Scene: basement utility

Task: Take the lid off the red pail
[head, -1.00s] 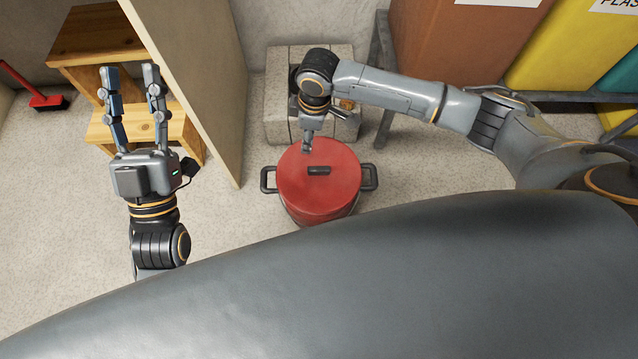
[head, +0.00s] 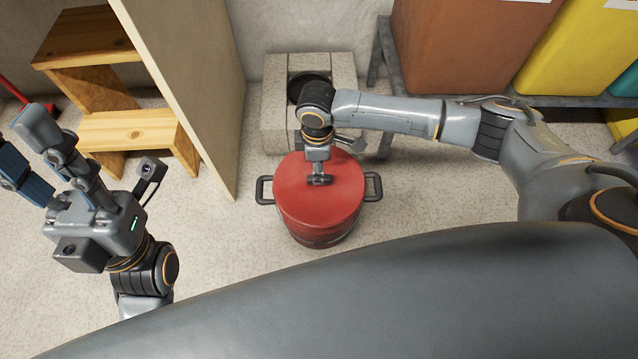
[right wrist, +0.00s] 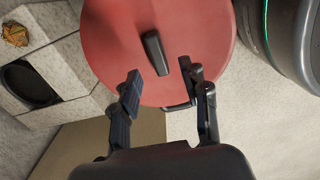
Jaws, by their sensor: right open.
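The red pail (head: 318,236) stands on the floor in the middle of the head view, with a dark side handle on each side. Its flat red lid (head: 319,205) is on top. The lid's dark bar handle (right wrist: 156,53) shows in the right wrist view, just beyond the fingertips. My right gripper (head: 319,180) is over the lid and hides most of that handle in the head view. In the right wrist view my right gripper (right wrist: 164,88) is open, its fingers apart and empty. My left gripper (head: 38,150) is open and empty at the left, away from the pail.
A concrete block structure (head: 272,100) with a round dark opening stands behind the pail. A pale panel (head: 185,90) and a wooden step stool (head: 130,128) are at the left. Brown (head: 465,45) and yellow (head: 575,55) bins stand on a rack at the right.

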